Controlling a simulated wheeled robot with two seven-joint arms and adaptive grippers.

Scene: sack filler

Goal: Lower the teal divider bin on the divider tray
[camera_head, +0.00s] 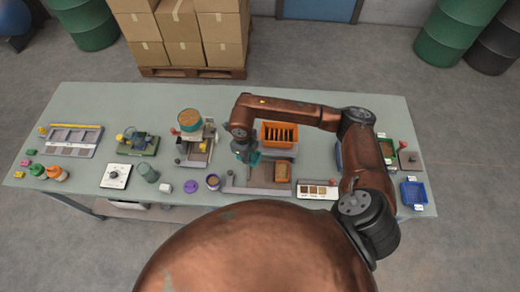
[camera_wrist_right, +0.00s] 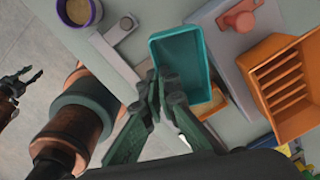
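The teal divider bin (camera_wrist_right: 183,65) is an open box; in the head view only a small part of it (camera_head: 256,157) shows beside my right gripper (camera_head: 247,157). In the right wrist view my right gripper (camera_wrist_right: 162,80) is closed on the bin's near wall, one finger on each side. The bin looks empty. The grey divider tray (camera_head: 258,190) lies below, with a small orange bin (camera_head: 283,171) in its right part. The gap under the teal bin is hidden. My left gripper (camera_wrist_right: 22,78) shows only in the right wrist view, fingers apart and empty.
An orange slotted crate (camera_head: 279,134) stands just behind the tray. A sample strip (camera_head: 318,189) lies to the front right, a purple cup (camera_head: 213,181) to the left. A filler stand (camera_head: 194,148) is further left. The table's back left (camera_head: 110,100) is clear.

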